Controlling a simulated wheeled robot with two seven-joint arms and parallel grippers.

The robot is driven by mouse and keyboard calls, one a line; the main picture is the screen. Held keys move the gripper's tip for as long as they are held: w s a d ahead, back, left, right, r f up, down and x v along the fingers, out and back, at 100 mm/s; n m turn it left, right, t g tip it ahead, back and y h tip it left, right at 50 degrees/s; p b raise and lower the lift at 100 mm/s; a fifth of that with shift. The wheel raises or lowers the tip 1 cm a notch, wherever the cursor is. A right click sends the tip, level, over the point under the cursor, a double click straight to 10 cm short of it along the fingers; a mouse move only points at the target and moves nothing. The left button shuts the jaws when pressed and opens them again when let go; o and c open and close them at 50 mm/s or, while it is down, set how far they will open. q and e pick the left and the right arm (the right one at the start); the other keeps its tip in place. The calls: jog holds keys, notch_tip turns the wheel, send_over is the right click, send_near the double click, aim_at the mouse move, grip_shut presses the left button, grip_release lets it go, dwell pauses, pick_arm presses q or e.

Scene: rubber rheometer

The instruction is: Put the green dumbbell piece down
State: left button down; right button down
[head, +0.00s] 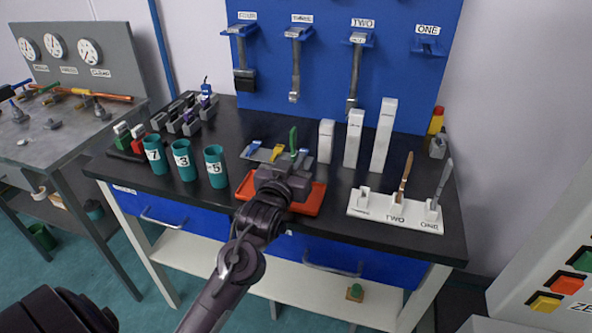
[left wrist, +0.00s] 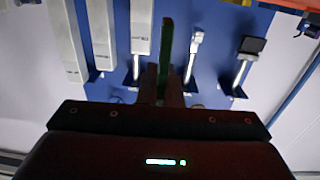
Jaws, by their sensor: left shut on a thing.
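The green dumbbell piece (head: 293,138) stands upright as a thin strip above my left gripper (head: 290,159) in the head view. My left gripper is shut on it, over the orange-red tray (head: 312,203) on the black bench. In the left wrist view the green piece (left wrist: 166,45) sticks out from between the dark fingers (left wrist: 160,84). Its lower end is hidden by the fingers. A blue piece (head: 251,149) and a yellow piece (head: 276,152) lie behind the gripper. My right gripper is not in view.
Teal cups (head: 215,167) marked 7, 3 and 5 stand to the left. White upright blocks (head: 354,138) stand to the right, with a white holder (head: 388,213) in front of them. Tools hang on the blue board (head: 330,75) behind.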

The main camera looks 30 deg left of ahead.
pick_arm(q)
notch_tip(320, 180, down, 3)
jog(key=shift+r, duration=0.15)
jog(key=c, duration=2)
grip_release()
jog(key=shift+c, duration=0.2)
jog(key=o, duration=0.4)
jog(key=shift+o, duration=0.2)
